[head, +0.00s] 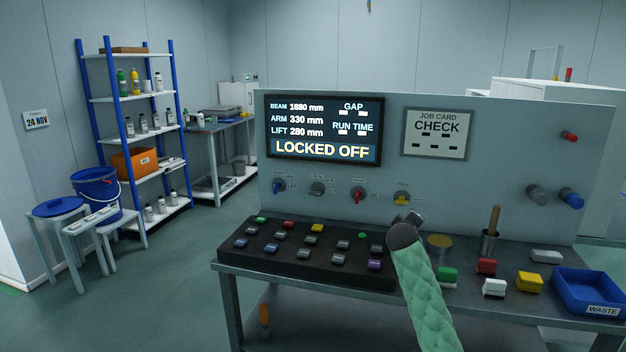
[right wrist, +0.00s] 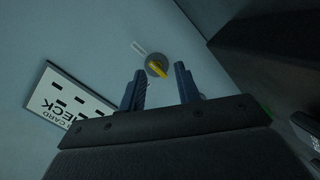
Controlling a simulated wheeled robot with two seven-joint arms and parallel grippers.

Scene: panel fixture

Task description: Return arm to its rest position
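My right arm (head: 424,290), in a green quilted sleeve, reaches up over the bench to the panel in the head view. Its dark gripper (head: 413,217) is just below the yellow knob (head: 401,198), and its fingers are mostly hidden there. In the right wrist view the gripper (right wrist: 160,84) is open, with two dark fingers apart and nothing between them. The yellow knob (right wrist: 157,67) shows past the fingertips, in line with the gap. It looks free of the fingers. My left gripper is not in view.
The panel (head: 520,150) carries a display (head: 325,130) reading "LOCKED OFF" and several knobs. The black button console (head: 300,255) lies left of my right arm. A cup with a wooden handle (head: 489,242), coloured blocks and a blue waste tray (head: 570,285) stand to its right.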

